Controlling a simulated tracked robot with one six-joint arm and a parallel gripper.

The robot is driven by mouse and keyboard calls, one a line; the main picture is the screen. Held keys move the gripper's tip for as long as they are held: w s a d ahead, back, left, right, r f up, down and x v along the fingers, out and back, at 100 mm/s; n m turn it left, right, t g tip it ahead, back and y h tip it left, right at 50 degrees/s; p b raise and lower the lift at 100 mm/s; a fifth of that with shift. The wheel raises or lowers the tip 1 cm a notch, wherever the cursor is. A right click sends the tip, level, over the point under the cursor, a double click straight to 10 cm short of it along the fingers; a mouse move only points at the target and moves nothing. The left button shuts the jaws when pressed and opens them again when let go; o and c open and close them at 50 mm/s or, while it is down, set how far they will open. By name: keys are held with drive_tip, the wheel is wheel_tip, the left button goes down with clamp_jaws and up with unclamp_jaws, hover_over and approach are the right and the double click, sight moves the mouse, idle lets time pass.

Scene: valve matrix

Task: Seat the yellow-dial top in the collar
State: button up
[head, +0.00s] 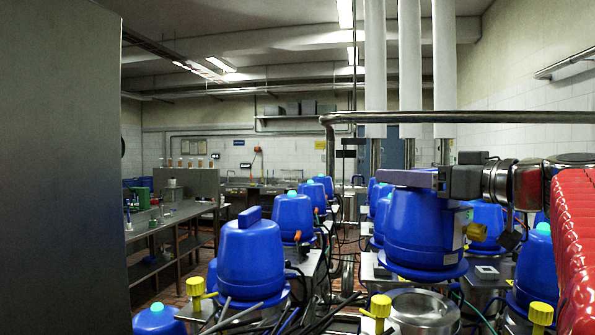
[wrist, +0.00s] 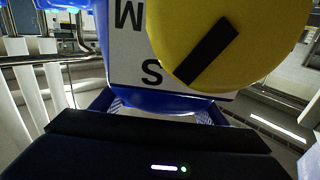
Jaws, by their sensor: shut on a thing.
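My gripper (head: 412,179) is shut on the top of the blue yellow-dial top (head: 425,225) and holds it upright. Its yellow dial (head: 477,232) faces right in the head view. In the wrist view the yellow dial (wrist: 225,35) with a black bar is close up, beside a white label with the letters M and S. The exact alignment cannot be told.
Another blue top (head: 250,255) stands to the left, with more in rows behind. Yellow knobs (head: 380,307) stick up near the collar. Cables lie between the rows. A steel rail (head: 450,117) crosses behind the arm. A grey panel (head: 60,170) blocks the far left.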

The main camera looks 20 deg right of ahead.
sight(484, 235)
drive_tip(key=shift+f, duration=3.95)
idle(0.6)
drive_tip(key=o, duration=2)
drive_tip(key=shift+s, duration=0.1)
drive_tip(key=s, duration=0.4)
drive_tip(key=s+d, duration=0.1)
drive_tip(key=s, duration=0.3)
drive_tip(key=s+d, duration=0.1)
drive_tip(key=s, duration=0.4)
drive_tip(key=shift+d, duration=0.25)
drive_tip(key=shift+s, duration=0.25)
